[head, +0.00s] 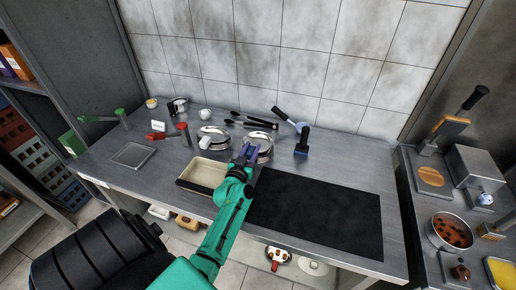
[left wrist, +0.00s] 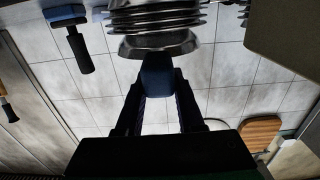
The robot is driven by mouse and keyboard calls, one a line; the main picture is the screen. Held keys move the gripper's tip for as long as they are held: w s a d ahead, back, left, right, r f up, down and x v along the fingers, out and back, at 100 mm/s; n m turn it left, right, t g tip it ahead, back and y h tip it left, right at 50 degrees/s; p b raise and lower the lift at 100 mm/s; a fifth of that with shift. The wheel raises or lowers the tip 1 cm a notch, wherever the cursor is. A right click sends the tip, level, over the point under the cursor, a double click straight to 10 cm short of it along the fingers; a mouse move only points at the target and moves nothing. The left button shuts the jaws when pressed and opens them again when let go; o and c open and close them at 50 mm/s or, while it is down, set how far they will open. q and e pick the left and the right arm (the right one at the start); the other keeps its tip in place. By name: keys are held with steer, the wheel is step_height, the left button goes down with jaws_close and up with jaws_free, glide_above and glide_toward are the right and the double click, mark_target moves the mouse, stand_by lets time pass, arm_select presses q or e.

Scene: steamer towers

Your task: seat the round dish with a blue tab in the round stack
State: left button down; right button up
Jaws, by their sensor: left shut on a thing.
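My left gripper (head: 246,154) reaches over the steel counter to the right one of two metal stacks. It is shut on the blue tab (left wrist: 157,76) of a round metal dish (left wrist: 158,43). In the left wrist view, which looks upside down, the dish lies against the end of a round stack (left wrist: 155,14) of ringed metal tiers. I cannot tell whether it is fully seated or slightly apart. In the head view the round stack (head: 262,141) is partly hidden by my gripper. The other stack (head: 213,134) stands to its left, with a pale tab in front. My right gripper is out of view.
A beige tray (head: 204,171) lies left of my forearm, and a black mat (head: 315,212) lies to the right. Black tongs (head: 255,122) lie behind the stacks. A dark-handled tool (head: 302,141) with a blue part stands right of them. The tiled wall rises behind.

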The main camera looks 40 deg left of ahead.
arm_select(q)
steer(key=shift+f+b, duration=0.4)
stand_by(0.6)
steer(key=shift+r, duration=0.1)
steer(key=shift+r+p, duration=0.15)
steer(key=shift+p, duration=0.2)
stand_by(0.3)
steer(key=shift+d+f, duration=0.1)
steer(key=shift+f, duration=0.15)
stand_by(0.8)
steer(key=shift+r, duration=0.2)
steer(key=shift+p, duration=0.4)
stand_by(0.6)
steer(key=shift+f, duration=0.2)
stand_by(0.7)
